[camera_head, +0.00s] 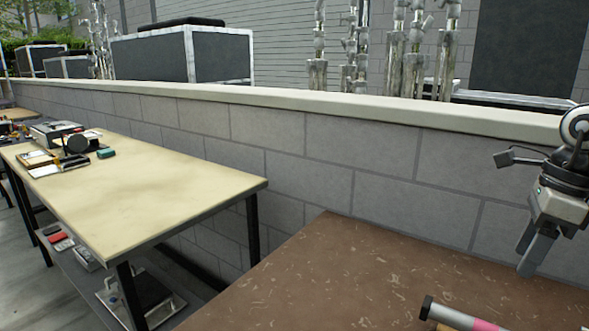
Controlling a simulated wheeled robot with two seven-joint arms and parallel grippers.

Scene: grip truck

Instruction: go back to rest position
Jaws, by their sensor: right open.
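My right gripper (543,247) hangs at the right edge of the head view, fingers pointing down above the brown table (330,275). It is open and I see nothing between its fingers. It is apart from the pink and black cylindrical object (460,316), which lies on the brown table lower left of it and is partly cut off by the bottom edge. My left gripper is not in view.
A pale table (180,190) stands at the left with several small items at its far end and a lower shelf (140,290) holding things. A grey block wall (300,150) with a pale cap runs behind both tables. The brown table's left part is clear.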

